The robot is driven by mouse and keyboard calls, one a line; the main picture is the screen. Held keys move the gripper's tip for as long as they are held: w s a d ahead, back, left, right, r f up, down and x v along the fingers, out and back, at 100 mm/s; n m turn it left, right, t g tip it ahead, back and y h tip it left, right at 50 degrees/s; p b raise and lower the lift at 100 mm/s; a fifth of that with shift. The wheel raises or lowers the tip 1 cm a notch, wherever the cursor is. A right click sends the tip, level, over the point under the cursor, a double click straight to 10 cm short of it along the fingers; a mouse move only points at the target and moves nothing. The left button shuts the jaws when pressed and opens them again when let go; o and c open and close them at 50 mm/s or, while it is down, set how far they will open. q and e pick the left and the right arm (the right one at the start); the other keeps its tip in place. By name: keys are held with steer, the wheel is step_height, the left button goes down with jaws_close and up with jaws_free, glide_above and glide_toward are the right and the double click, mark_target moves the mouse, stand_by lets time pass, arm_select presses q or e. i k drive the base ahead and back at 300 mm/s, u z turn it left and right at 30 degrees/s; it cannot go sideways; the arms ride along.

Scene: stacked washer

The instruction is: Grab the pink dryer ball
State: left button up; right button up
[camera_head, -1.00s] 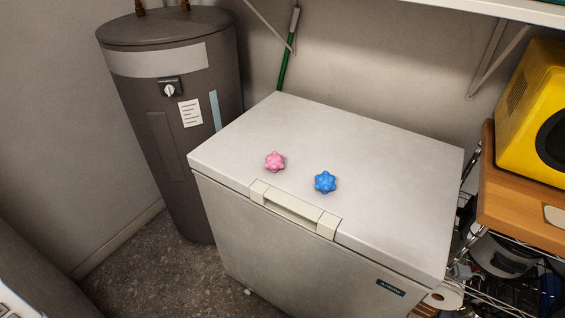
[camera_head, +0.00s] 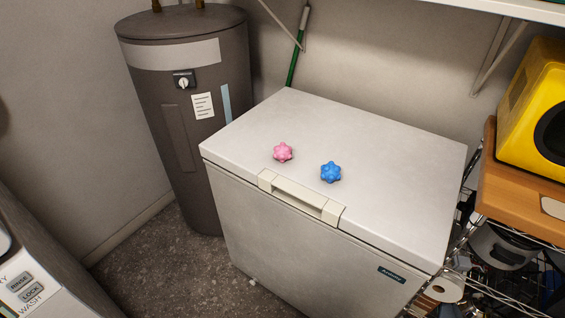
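The pink dryer ball (camera_head: 283,152) is a small knobbly ball resting on the white lid of a chest freezer (camera_head: 390,165), near the lid's front edge and just above the handle. A blue knobbly ball (camera_head: 330,172) lies to its right and slightly nearer, with a gap between them. Neither of my grippers shows in the head view, and nothing touches the pink ball.
A grey water heater (camera_head: 185,110) stands left of the freezer. A wire rack with a wooden board (camera_head: 510,200) and a yellow appliance (camera_head: 535,105) is at right. A washer panel (camera_head: 35,290) is at lower left. Most of the lid is clear.

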mark_target(281, 152)
steer(key=z, duration=0.6)
steer(key=k, duration=0.2)
steer(key=u, duration=1.6)
steer(key=i, duration=0.65)
